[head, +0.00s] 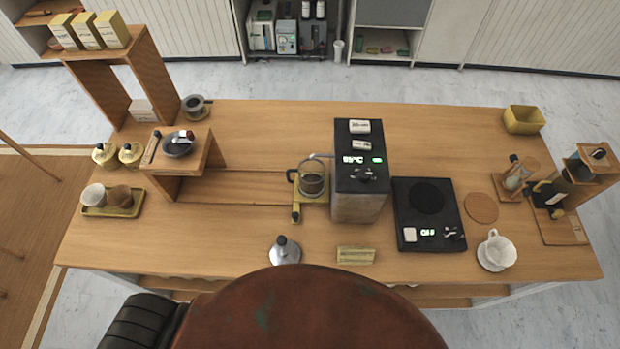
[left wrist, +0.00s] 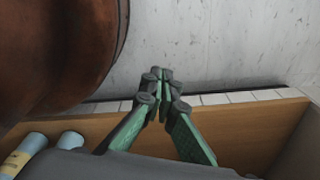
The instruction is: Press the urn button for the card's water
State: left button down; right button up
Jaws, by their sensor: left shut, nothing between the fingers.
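The urn (head: 360,210) is a dark-topped box in the middle of the counter in the head view. Its top has a display reading about 95°C, a green light, two white labelled buttons (head: 360,126) and a dark knob. A small yellowish card (head: 356,255) stands at the front edge of the counter; its writing is too small to read. A glass pot (head: 312,184) sits on a yellow stand left of the urn. My left gripper (left wrist: 161,76) is shut and empty in the left wrist view, apart from the urn. My right gripper is in neither view.
A black scale (head: 430,228) stands right of the urn, with a white dripper (head: 497,250) beyond it. A metal tamper-like object (head: 285,250) stands at the front. A wooden riser (head: 180,165) and yellow tray (head: 112,203) are at left. The back counter is mostly clear.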

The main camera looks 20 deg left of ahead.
pick_arm(q)
jog(key=shift+f+b, duration=0.25)
jog(key=shift+b, duration=0.05)
jog(key=shift+w+f, duration=0.1)
jog(key=shift+w, duration=0.05)
jog(key=shift+w+f+b, duration=0.3)
jog(key=shift+f+b, duration=0.1)
jog(key=shift+b, duration=0.05)
jog(key=shift+s, duration=0.45)
dwell(0.4)
jog(key=shift+w, duration=0.25)
dwell(0.8)
